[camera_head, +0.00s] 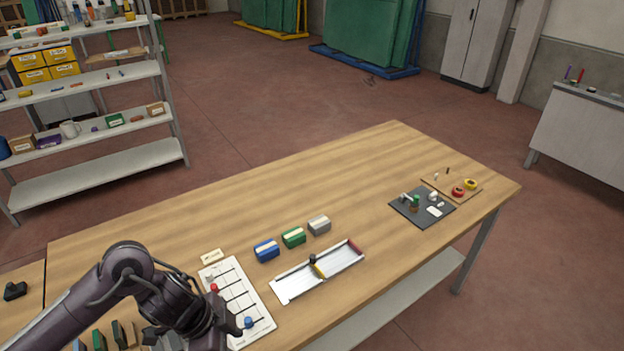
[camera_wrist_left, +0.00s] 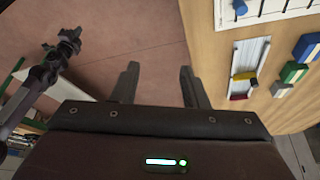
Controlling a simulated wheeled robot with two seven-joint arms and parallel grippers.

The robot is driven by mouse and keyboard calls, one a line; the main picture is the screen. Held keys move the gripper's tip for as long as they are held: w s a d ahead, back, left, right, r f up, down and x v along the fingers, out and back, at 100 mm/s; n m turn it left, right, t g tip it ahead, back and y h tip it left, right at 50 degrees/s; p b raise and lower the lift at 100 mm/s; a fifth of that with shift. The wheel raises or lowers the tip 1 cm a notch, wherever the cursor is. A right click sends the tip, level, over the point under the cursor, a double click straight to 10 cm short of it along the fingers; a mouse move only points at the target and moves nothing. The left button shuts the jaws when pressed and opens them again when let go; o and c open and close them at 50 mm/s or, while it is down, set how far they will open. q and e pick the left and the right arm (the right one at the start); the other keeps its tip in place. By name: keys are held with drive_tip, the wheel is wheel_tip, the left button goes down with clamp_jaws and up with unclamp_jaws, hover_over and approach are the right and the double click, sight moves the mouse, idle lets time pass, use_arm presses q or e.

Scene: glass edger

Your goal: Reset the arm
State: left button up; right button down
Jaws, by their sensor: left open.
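My left arm comes in from the left in the head view, with its gripper (camera_head: 222,325) over the front left of the wooden table, beside the white lined board. In the left wrist view the two fingers of my left gripper (camera_wrist_left: 158,85) are spread apart with nothing between them. Behind the gap is reddish floor, with the table edge to the right. A dark jointed arm, which looks like my right arm (camera_wrist_left: 45,75), shows at the left of that view. Its end is too small to tell open or shut.
The table (camera_head: 380,165) holds the lined board (camera_head: 238,295), a metal track (camera_head: 318,272), blue (camera_head: 266,250), green (camera_head: 293,237) and grey (camera_head: 319,225) blocks, and a dark mat (camera_head: 410,216) with small parts. A shelf (camera_head: 100,180) stands at the left. The table's middle back is clear.

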use_arm(q)
drive_tip(key=w+d+r+n+t+h, duration=0.1)
drive_tip(key=w+d+r+n+t, duration=0.25)
drive_tip(key=d+t, duration=0.45)
drive_tip(key=s+a+f+n+g+y, duration=0.2)
drive_tip(key=s+a+n+g+y, duration=0.35)
drive_tip(key=s+a+n, duration=0.55)
wheel_tip(320, 180, down, 35)
drive_tip(key=s+a+m+g+b, duration=0.1)
drive_tip(key=s+b, duration=0.1)
drive_tip(key=b, duration=0.5)
drive_tip(key=s+a+f+b, duration=0.2)
drive_tip(key=s+f, duration=0.8)
drive_tip(key=f, duration=0.3)
drive_tip(key=s+a+f+g+b, duration=0.1)
drive_tip(key=s+a+f+b, duration=0.1)
drive_tip(key=s+f, duration=0.8)
wheel_tip(320, 180, down, 3)
drive_tip(key=shift+r+b, duration=0.1)
drive_tip(key=shift+b, duration=0.75)
use_arm(e)
wheel_tip(320, 180, down, 13)
drive_tip(key=shift+w+a+r, duration=0.2)
drive_tip(key=shift+w+a, duration=0.05)
use_arm(q)
drive_tip(key=shift+g, duration=0.25)
use_arm(e)
drive_tip(key=shift+d, duration=0.1)
